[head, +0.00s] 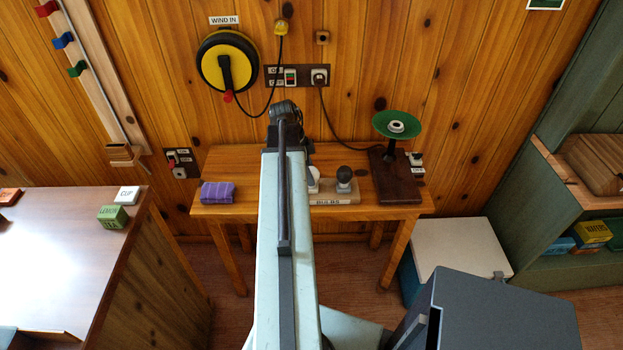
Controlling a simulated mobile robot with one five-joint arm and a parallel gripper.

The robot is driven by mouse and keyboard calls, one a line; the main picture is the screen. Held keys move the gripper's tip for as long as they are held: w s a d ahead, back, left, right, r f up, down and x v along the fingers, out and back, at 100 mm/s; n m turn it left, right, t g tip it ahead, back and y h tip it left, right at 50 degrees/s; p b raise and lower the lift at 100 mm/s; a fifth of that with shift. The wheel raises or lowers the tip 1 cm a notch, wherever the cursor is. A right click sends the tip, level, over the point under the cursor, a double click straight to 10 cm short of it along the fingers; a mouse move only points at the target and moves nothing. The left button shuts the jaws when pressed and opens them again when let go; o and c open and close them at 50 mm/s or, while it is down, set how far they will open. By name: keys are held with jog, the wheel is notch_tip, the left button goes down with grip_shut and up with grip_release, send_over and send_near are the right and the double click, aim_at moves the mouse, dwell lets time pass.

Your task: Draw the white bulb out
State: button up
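A white bulb (313,182) stands in a small wooden rack (348,196) labelled BULBS on the wooden bench. My arm hides its left side. A dark grey bulb (344,176) stands to its right in the same rack. My gripper (286,108) is at the far end of my raised arm, which crosses the middle of the view. It appears above and left of the white bulb in the picture, apart from it. I cannot see its fingers clearly enough to tell whether it is open or shut.
A green-shaded lamp (397,124) on a dark base stands at the bench's (258,163) right, with a cord to a wall socket (319,76). A yellow reel (228,64) hangs above. A white-lidded box (458,248) stands right of the bench.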

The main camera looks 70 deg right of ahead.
jog(key=shift+r+p, duration=0.65)
jog(key=shift+r, duration=0.05)
dwell(0.5)
jog(key=shift+r+p, duration=2.5)
